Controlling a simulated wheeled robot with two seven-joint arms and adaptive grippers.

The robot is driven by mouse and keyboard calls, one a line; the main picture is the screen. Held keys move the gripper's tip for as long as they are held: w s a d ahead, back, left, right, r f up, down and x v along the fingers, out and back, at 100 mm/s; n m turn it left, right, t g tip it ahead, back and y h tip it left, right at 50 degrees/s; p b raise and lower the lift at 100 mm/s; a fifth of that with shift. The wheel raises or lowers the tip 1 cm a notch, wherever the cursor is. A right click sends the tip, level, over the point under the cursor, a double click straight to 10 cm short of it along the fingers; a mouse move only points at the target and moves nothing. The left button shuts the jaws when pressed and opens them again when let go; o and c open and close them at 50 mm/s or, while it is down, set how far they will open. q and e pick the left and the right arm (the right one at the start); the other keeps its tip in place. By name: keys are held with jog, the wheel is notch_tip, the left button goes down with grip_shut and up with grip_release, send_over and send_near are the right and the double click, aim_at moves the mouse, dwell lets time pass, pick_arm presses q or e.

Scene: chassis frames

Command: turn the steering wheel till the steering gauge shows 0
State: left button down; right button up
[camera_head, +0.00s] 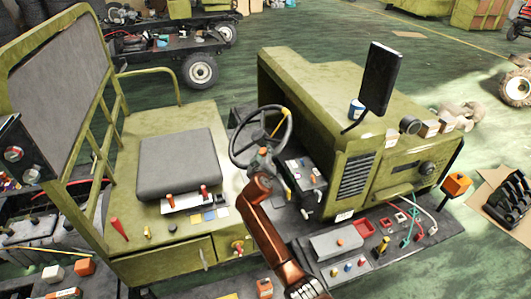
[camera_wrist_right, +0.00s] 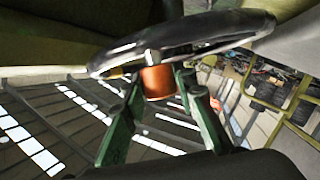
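The steering wheel (camera_head: 234,142) has a dark rim and a yellow mark (camera_head: 284,112) on its upper right part. My right gripper (camera_head: 262,158) is at the near side of the rim. In the right wrist view, an orange knob (camera_wrist_right: 158,84) below the wheel rim (camera_wrist_right: 195,35) sits between the green fingers of my right gripper (camera_wrist_right: 160,90), which appear to press on both its sides. Round dials (camera_head: 14,153) sit on a dark panel at the left edge; their readings are too small to read, and I cannot tell which is the steering gauge. My left gripper is not in view.
A grey seat (camera_head: 180,163) is left of the wheel. The green hood (camera_head: 325,85) and a dark upright panel (camera_head: 380,78) are to its right. A lever console (camera_head: 303,172) stands close beside the wheel. A tray of small parts (camera_head: 375,250) lies at the lower right.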

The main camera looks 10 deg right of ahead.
jog(key=o, duration=0.4)
jog(key=v, duration=1.2)
jog(key=shift+r, duration=0.1)
jog(key=shift+d, duration=0.1)
